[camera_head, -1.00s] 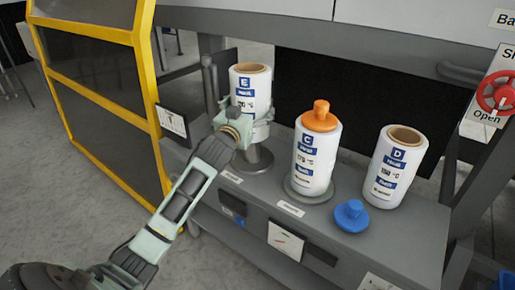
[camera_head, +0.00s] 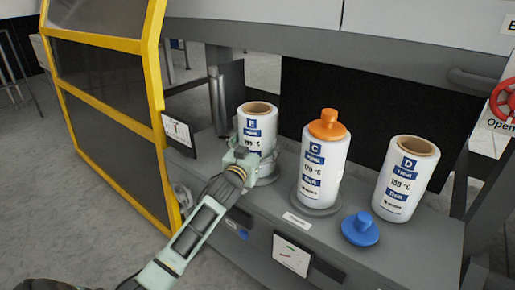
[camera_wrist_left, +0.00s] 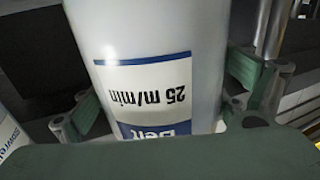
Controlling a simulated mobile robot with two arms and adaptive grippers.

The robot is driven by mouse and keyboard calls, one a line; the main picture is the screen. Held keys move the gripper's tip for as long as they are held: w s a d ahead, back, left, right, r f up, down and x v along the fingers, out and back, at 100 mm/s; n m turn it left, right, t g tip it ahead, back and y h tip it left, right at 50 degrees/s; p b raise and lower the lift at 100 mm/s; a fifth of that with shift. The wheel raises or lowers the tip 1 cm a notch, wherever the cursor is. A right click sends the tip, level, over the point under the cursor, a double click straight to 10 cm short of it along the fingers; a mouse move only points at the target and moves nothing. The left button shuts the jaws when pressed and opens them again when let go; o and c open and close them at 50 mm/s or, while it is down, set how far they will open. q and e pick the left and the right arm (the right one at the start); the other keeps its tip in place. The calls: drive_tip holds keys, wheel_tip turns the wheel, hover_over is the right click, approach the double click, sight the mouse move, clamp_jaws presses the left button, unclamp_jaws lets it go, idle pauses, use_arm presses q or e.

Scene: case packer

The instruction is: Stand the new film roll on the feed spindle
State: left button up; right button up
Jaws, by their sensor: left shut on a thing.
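The white film roll E (camera_head: 258,120), with blue label bands and a brown core, stands upright at the back left of the grey shelf. My left gripper (camera_head: 253,158) is shut around its lower part. In the left wrist view the roll (camera_wrist_left: 155,95) fills the middle, its label upside down, with green fingers on both sides. A round grey base (camera_head: 268,177) shows just below the roll; the spindle post is hidden. I cannot tell whether the roll rests fully on the base. My right gripper is not in view.
Roll C (camera_head: 318,170) with an orange cap (camera_head: 328,125) stands on a round base to the right. Roll D (camera_head: 404,180) stands uncapped farther right. A blue cap (camera_head: 360,230) lies between them at the front. A yellow-framed guard (camera_head: 150,80) stands left of the shelf.

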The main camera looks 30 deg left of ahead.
use_arm(q)
drive_tip(key=shift+r, duration=0.25)
drive_tip(key=o, duration=1.7)
drive_tip(key=shift+f, duration=0.2)
drive_tip(key=shift+p+v, duration=1)
drive_tip(key=shift+v, duration=5.1)
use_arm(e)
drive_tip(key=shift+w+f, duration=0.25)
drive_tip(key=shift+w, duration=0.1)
